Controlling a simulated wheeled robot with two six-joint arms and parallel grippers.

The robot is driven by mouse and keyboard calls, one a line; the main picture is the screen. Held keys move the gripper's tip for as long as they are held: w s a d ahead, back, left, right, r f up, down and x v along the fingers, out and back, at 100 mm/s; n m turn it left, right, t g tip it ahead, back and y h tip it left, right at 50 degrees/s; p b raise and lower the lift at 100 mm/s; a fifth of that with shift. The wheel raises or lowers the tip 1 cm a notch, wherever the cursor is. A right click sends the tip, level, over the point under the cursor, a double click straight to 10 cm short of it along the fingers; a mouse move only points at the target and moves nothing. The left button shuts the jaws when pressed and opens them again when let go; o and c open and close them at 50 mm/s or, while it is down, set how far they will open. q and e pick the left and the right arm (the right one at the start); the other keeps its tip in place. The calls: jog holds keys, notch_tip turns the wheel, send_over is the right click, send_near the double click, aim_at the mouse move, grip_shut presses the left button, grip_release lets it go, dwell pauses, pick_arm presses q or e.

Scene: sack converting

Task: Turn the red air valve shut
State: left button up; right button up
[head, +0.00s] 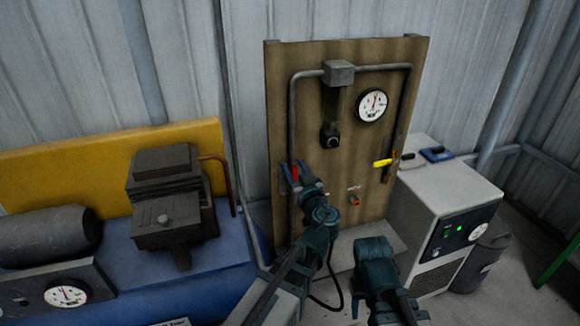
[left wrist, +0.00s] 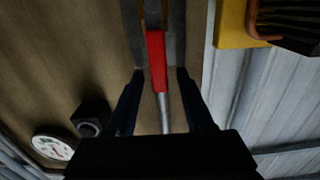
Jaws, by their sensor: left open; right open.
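The red air valve handle (head: 295,171) is at the lower left of a brown board (head: 350,150), on the vertical grey pipe. In the left wrist view the red handle (left wrist: 157,58) lies lengthwise along the pipe, between my fingers. My left gripper (left wrist: 159,76) is open around it, with a gap on both sides. In the head view my left gripper (head: 293,178) is at the valve and partly covers it. My right gripper (head: 374,254) is low in front of the board, apart from the valve, and its fingers are hard to make out.
A yellow-handled valve (head: 383,163) is on the right pipe, and a small red knob (head: 355,201) is low on the board. A gauge (head: 372,105) is above. A blue compressor (head: 210,255) stands left, a grey dryer box (head: 440,195) right.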

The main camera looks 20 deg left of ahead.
pick_arm(q)
grip_shut()
dwell(1.4)
